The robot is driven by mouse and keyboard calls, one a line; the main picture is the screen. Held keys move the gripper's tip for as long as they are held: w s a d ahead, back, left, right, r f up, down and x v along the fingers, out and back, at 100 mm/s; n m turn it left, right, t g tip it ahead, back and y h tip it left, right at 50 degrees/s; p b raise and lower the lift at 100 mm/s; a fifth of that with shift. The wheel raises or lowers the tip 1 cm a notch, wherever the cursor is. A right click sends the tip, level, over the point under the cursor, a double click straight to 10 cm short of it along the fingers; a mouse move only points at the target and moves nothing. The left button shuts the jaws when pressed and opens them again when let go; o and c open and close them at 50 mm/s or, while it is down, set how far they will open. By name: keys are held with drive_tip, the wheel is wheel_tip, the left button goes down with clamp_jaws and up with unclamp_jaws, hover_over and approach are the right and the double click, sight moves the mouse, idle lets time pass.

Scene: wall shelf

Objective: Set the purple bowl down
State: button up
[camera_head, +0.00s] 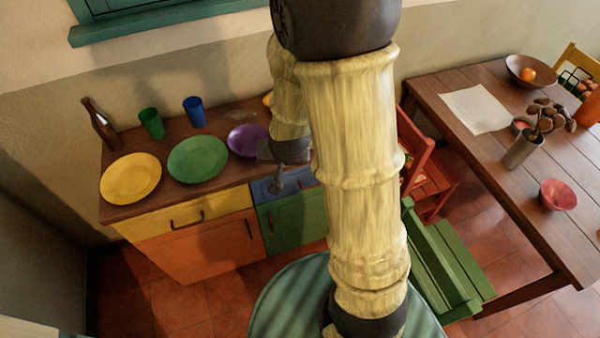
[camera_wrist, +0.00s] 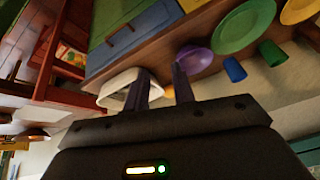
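A round purple dish, which I take for the purple bowl (camera_head: 246,140), rests on the wooden counter to the right of the green plate. Its right side is close to my arm in the head view. It also shows in the wrist view (camera_wrist: 196,60), beyond my right-hand finger, which overlaps its edge. My gripper (camera_wrist: 162,82) has its two fingers apart with nothing visible between them. In the head view my gripper (camera_head: 277,178) hangs at the counter's front edge, to the right of the dish, mostly hidden by my arm.
The counter (camera_head: 225,119) also holds a green plate (camera_head: 198,159), a yellow plate (camera_head: 131,179), green (camera_head: 151,123) and blue (camera_head: 194,112) cups and a brown bottle (camera_head: 102,125). A white basin-like thing (camera_wrist: 118,83) lies near my fingers. A dining table (camera_head: 470,145) stands right.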

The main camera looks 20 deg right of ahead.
drive_tip(key=s+d+r+n+g, duration=0.1)
drive_tip(key=s+r+n+g, duration=0.1)
drive_tip(key=s+r, duration=0.4)
drive_tip(key=s+n, duration=0.1)
drive_tip(key=s, duration=0.3)
drive_tip(key=shift+d+n+g, duration=0.25)
drive_tip(key=shift+n+g, duration=0.05)
drive_tip(key=shift+g, duration=0.1)
